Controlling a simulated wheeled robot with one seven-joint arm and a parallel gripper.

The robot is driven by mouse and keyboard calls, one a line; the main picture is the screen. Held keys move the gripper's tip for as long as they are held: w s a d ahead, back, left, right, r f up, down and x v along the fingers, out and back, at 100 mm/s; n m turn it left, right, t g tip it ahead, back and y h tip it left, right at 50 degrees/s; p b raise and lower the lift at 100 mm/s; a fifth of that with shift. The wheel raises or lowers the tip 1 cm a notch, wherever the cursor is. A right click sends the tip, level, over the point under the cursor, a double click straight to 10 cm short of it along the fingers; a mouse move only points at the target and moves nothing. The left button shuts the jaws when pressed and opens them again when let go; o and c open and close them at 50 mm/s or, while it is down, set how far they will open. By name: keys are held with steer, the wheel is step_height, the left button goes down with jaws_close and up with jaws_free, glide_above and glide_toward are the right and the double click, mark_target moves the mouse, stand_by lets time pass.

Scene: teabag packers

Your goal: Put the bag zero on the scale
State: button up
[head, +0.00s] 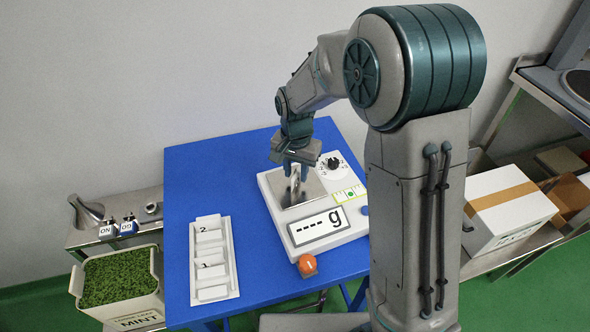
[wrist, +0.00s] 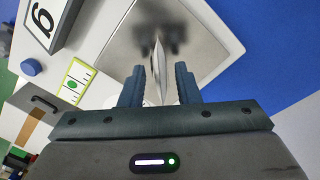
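The scale (head: 268,185) stands on the blue table with a square metal plate and a display reading dashes and "g". Its metal plate (wrist: 120,60) also shows in the wrist view. A thin pale bag (wrist: 158,72) is seen edge-on over the plate; in the head view the bag (head: 294,186) looks upright, and I cannot tell if it touches the plate. No number on it is readable. My gripper (wrist: 160,88) is over the plate with its two fingers apart, one on each side of the bag, with visible gaps. It also shows in the head view (head: 297,166).
A white rack (head: 234,262) with slots marked 2 and 1 lies left of the scale. An orange button (head: 307,265) is at the scale's front. A mint container (head: 150,305) is at the left, a cardboard box (head: 515,225) at the right. Blue table (head: 190,165) is clear behind the rack.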

mark_target(296, 170)
step_height(296, 170, up, 12)
steer(key=s+d+n+t, duration=0.1)
steer(key=s+d+n, duration=0.1)
steer(key=s+d, duration=0.5)
steer(key=s+d+n+t, duration=0.2)
steer(key=s+d, duration=0.5)
steer(key=s, duration=0.5)
steer(key=shift+s+d+r+n, duration=0.15)
steer(key=shift+s+r+n, duration=0.1)
steer(key=shift+r+n, duration=0.05)
stand_by(1.3)
